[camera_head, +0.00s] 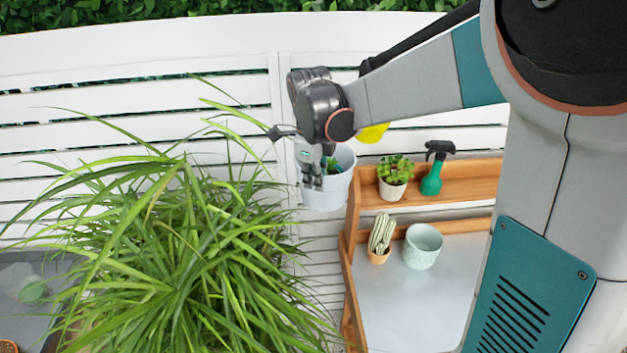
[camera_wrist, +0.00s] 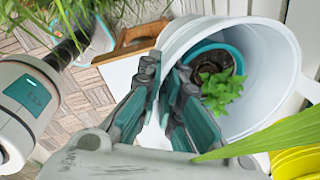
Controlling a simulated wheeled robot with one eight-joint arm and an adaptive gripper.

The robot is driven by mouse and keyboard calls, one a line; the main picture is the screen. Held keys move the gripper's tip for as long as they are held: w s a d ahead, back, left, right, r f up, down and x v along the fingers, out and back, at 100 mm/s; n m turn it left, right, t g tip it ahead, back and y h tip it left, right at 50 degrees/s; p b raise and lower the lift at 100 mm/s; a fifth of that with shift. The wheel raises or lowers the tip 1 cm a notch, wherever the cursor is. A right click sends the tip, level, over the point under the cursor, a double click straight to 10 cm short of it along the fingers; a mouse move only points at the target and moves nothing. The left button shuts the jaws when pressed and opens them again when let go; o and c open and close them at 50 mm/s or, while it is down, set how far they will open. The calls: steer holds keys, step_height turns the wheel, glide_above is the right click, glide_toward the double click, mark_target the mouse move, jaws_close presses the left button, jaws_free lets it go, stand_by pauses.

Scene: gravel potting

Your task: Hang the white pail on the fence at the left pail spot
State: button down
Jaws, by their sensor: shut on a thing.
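The white pail (camera_head: 341,186) is in front of the white slatted fence (camera_head: 120,60), left of the potting bench. My gripper (camera_head: 313,180) is shut on the near wall of the pail at its rim. In the wrist view my gripper's fingers (camera_wrist: 166,84) pinch the rim of the white pail (camera_wrist: 268,42), which is tilted in this picture. A teal pot (camera_wrist: 236,58) with soil and a small green plant (camera_wrist: 220,90) is inside the pail. I cannot tell whether the pail touches the fence. The left pail spot cannot be made out.
A large grassy plant (camera_head: 190,260) stands just left of the pail. A yellow pail (camera_head: 372,134) is close on the right, partly behind my arm. The wooden bench (camera_head: 455,180) holds a potted plant, a green spray bottle (camera_head: 433,178), a cactus and a pale pot (camera_head: 422,252).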

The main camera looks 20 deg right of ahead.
steer(key=shift+w+d, duration=0.2)
steer(key=shift+w, duration=0.8)
steer(key=shift+w+d, duration=0.2)
steer(key=shift+w, duration=0.8)
steer(key=shift+w+d, duration=0.2)
steer(key=shift+w, duration=0.8)
steer(key=shift+s+r, duration=0.1)
steer(key=shift+w+d, duration=0.2)
steer(key=shift+w, duration=0.95)
steer(key=shift+w+d, duration=0.2)
steer(key=shift+w, duration=0.9)
stand_by(0.3)
steer(key=shift+f+b, duration=0.55)
steer(key=shift+b, duration=0.25)
stand_by(1.5)
